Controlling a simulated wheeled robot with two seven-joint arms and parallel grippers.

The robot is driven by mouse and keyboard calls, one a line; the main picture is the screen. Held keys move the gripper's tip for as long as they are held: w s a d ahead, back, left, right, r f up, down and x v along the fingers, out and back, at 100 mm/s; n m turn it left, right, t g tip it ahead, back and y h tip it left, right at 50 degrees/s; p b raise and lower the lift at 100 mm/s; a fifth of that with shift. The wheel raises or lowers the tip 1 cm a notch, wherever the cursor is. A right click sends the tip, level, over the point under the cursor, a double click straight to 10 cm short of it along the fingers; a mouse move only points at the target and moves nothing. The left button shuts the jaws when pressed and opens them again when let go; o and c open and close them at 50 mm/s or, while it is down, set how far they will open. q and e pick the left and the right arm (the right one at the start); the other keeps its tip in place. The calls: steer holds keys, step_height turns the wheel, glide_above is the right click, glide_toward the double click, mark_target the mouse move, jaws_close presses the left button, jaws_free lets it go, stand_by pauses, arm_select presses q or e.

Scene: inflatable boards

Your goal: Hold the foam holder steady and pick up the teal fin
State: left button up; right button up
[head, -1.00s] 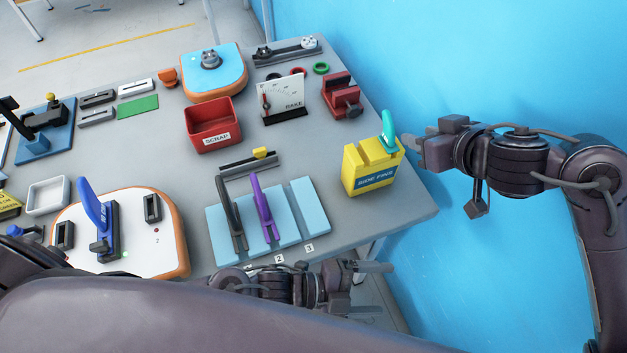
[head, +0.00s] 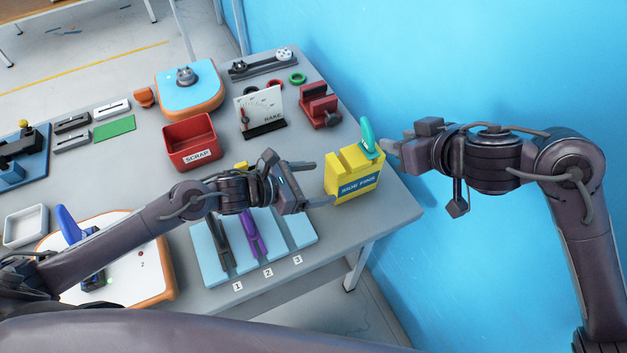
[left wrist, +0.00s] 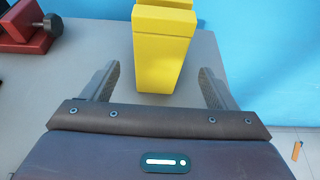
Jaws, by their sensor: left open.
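The yellow foam holder (head: 342,170), labelled SIDE FINS, stands upright near the table's right edge. The teal fin (head: 367,136) stands in its right end and rises above it. My left gripper (head: 318,184) is open just left of the holder, its fingers pointing at it. In the left wrist view the holder (left wrist: 163,60) lies ahead between the open fingers, with gaps on both sides. My right gripper (head: 390,150) is just right of the teal fin; whether it touches the fin or how far its jaws are apart is unclear. The fin is not visible in the left wrist view.
A light-blue slotted pad (head: 210,262) with a black and a purple fin lies below my left arm. A red SCRAP bin (head: 192,145), a white gauge (head: 258,108) and a red clamp (head: 319,106) stand behind. A blue wall (head: 500,60) rises on the right.

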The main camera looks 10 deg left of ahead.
mark_target(349, 174)
arm_select(q)
steer(key=x, duration=0.7)
steer(key=shift+w+d+f, duration=0.2)
steer(key=shift+d, duration=0.05)
steer(key=c, duration=1.1)
arm_select(e)
steer(key=shift+o, duration=0.4)
